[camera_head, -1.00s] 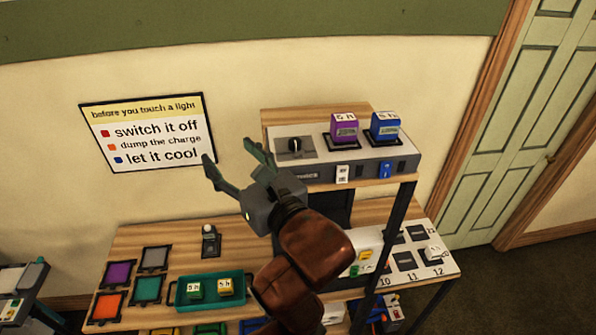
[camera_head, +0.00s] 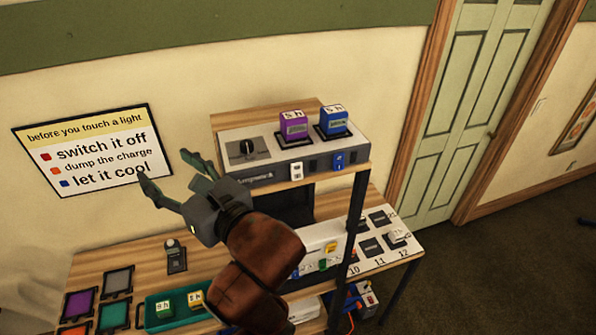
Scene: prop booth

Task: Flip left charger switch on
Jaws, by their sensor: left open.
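A purple block (camera_head: 293,126) and a blue block (camera_head: 333,120) stand upright in sockets on top. My left gripper (camera_head: 168,174) is open and empty, left of the charger and apart from it, with its fingers towards the wall sign. Its wrist is just below the charger's left end in the picture. My right gripper is not in view.
A wall sign (camera_head: 95,150) hangs behind the gripper. Below, the wooden bench (camera_head: 130,255) holds a teal tray (camera_head: 150,312) with blocks, coloured pads and a small grey device (camera_head: 175,257). A numbered white board (camera_head: 372,262) lies at the right. A dark post (camera_head: 355,225) supports the shelf.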

